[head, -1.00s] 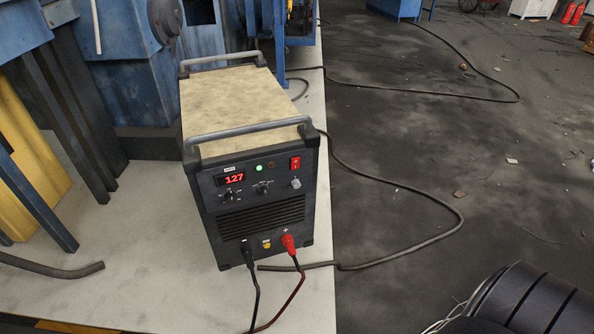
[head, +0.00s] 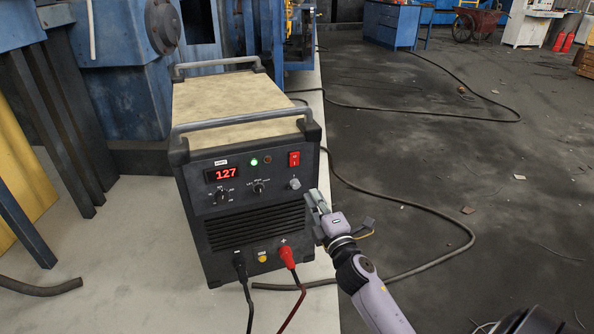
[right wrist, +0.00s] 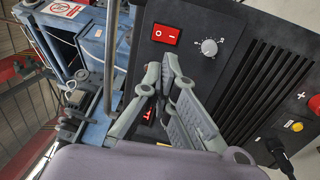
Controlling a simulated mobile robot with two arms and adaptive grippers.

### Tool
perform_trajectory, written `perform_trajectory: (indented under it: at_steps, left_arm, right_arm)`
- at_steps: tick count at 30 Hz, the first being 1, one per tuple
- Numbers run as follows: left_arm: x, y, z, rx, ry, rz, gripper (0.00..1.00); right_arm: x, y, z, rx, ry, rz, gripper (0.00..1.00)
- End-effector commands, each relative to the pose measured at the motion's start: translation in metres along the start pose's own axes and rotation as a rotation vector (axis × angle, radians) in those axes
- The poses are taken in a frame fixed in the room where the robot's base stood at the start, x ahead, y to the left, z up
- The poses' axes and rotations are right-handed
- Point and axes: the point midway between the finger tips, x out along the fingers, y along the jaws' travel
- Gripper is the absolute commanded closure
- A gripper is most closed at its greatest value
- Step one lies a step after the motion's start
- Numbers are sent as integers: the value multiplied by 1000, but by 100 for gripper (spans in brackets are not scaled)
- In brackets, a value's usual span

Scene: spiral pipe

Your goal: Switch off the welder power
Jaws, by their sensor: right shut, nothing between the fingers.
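The welder (head: 258,222) is a black box with a tan top and grey handles, standing on a pale surface. Its display reads 127 in red and a green light (head: 254,162) is lit. The red power switch (head: 294,159) is at the upper right of the front panel; it also shows in the right wrist view (right wrist: 166,34), marked O and I. My right gripper (head: 313,197) is shut and empty, right of the panel and below the switch. In the right wrist view its fingertips (right wrist: 168,62) point toward the switch, with no contact clear. My left gripper is out of view.
A grey knob (head: 295,184) sits below the switch. Black and red cables (head: 288,258) plug into the lower front. A dark hose (head: 440,212) lies on the floor at right. Blue machinery (head: 110,80) stands behind left.

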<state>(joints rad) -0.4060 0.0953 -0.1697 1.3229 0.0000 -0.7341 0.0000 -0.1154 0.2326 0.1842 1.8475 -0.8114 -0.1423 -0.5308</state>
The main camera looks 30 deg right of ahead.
Motion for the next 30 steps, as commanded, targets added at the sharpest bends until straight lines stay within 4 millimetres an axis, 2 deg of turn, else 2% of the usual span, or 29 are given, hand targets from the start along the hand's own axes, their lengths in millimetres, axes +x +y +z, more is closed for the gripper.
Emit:
perform_trajectory:
  at_steps: [7,11,23,30]
  left_arm:
    - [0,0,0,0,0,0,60]
    - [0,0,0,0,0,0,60]
    - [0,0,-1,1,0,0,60]
    - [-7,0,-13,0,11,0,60]
  right_arm:
    - [1,0,0,3,0,-2,100]
    - [10,-1,0,4,1,-2,100]
    - [84,-1,0,5,-1,-2,100]
    - [123,-1,0,5,-1,-3,100]
